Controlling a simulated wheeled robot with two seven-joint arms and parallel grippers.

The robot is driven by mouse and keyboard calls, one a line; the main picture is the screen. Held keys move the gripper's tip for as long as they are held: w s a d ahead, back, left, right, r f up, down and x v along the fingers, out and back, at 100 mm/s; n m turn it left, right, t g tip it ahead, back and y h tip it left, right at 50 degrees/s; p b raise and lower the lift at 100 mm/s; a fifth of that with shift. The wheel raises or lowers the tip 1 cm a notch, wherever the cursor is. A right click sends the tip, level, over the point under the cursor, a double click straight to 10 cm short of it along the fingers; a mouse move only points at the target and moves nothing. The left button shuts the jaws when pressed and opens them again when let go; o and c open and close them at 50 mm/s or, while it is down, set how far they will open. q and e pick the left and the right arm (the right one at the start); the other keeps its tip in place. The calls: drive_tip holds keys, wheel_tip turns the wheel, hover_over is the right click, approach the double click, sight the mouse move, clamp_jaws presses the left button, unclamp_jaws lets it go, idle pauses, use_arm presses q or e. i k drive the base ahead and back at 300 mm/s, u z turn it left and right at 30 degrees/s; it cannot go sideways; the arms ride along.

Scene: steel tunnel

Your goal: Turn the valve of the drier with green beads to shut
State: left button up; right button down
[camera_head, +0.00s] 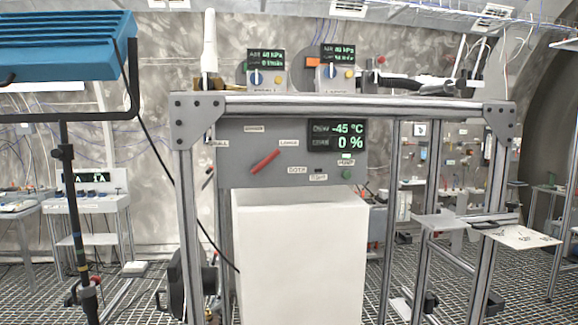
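Two small grey units with displays stand on top of the aluminium frame. The left unit (267,72) shows a sliver of green (241,72) behind its left edge, which may be the green beads. A blue valve handle (255,77) on its front looks upright, with a yellow knob beside it. The right unit (338,70) has orange (313,62) behind its left edge and a similar upright blue handle (331,72). Both displays are too small to read fully. I cannot make out either gripper in this view.
Below the frame's top bar (300,105), a grey panel has a red lever (265,161) and a display (336,135) reading -45 °C and 0 %. A white box (300,255) stands beneath. A dark object (410,82) lies along the bar's right.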

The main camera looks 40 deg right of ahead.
sight(255, 78)
drive_tip(key=z, duration=0.1)
drive_tip(key=k, duration=0.1)
drive_tip(key=z, duration=2.45)
drive_tip(key=i, duration=1.2)
drive_tip(key=u, duration=2)
